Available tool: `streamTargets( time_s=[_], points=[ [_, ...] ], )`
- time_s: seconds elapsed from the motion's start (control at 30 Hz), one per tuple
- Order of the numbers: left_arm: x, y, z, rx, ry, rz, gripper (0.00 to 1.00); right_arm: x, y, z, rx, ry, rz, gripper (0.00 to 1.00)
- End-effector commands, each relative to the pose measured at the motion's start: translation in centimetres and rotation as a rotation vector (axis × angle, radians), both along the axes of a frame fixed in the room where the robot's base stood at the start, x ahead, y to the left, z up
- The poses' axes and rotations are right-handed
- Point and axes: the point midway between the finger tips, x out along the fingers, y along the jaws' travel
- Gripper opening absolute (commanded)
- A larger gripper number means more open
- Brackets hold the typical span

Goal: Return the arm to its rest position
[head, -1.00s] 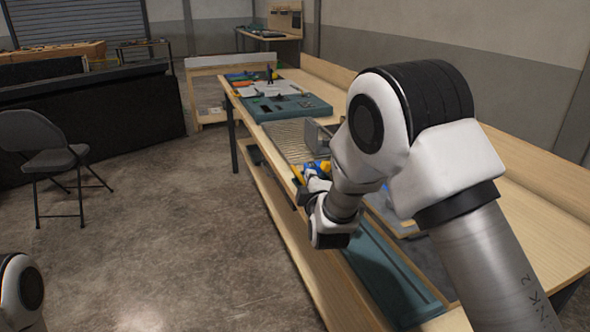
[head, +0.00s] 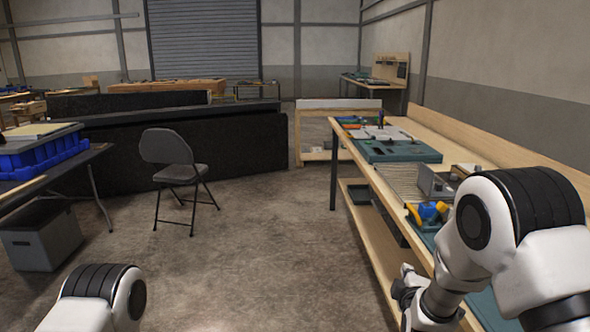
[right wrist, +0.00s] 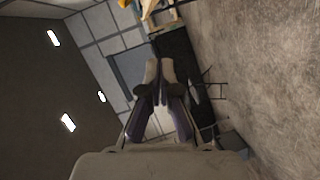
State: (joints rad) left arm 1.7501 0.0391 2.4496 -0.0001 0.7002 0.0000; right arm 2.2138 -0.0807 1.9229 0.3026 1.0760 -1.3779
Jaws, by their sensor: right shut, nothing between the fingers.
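My right arm (head: 510,225) comes in at the right of the head view, bent, with its forearm hanging beside the front edge of the long workbench (head: 400,205). My right gripper (head: 405,285) is low at the bench's edge, partly cut off from clear sight by its small size. In the right wrist view the right gripper's fingers (right wrist: 159,82) are together with nothing between them. Of my left arm (head: 105,298) only a rounded joint shows at the lower left; my left gripper is out of view.
On the bench are a grey metal block (head: 433,183), a yellow and blue object (head: 427,212) and a teal tray (head: 395,152). A folding chair (head: 178,175) stands left of centre. A table with blue bins (head: 42,155) is at far left. The floor between is open.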

Motion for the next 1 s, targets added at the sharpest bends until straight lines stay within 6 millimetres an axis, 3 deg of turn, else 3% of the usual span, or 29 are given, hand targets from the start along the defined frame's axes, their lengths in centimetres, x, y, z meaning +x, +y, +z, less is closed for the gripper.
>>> streamTargets(
  time_s=[0.23,0.37,0.47,0.5,0.57,0.6,0.7,0.8,0.87,1.0],
  points=[
    [0.0,0.0,0.0,0.0,0.001,0.001,0.0,-4.8,-0.8,-9.7,0.017,0.202,-0.002,0.0],
    [0.0,0.0,0.0,0.0,0.001,0.001,0.0,-9.9,-1.1,-16.4,0.081,0.368,-0.015,0.0],
    [0.0,0.0,0.0,0.0,0.001,0.001,0.0,-16.3,-1.1,-22.4,0.196,0.542,-0.057,0.0],
    [0.0,0.0,0.0,0.0,0.001,0.001,0.0,-19.4,-1.0,-24.5,0.257,0.616,-0.09,0.0],
    [0.0,0.0,0.0,0.0,0.001,0.001,0.0,-24.2,-0.9,-27.2,0.357,0.728,-0.153,0.0],
    [0.0,0.0,0.0,0.0,0.001,0.001,0.0,-27.6,-0.6,-28.6,0.431,0.801,-0.209,0.0],
    [0.0,0.0,0.0,0.0,0.001,0.001,0.0,-36.4,0.2,-30.4,0.639,0.977,-0.415,0.0],
    [0.0,0.0,0.0,0.0,0.001,0.001,0.0,-42.3,1.2,-29.7,0.846,1.065,-0.686,0.0],
    [0.0,0.0,0.0,0.0,0.001,0.001,0.0,-43.6,1.5,-29.4,0.928,1.066,-0.812,0.0],
    [0.0,0.0,0.0,0.0,0.001,0.001,0.0,-44.0,1.6,-29.5,1.021,1.021,-0.957,0.0]
  ],
)
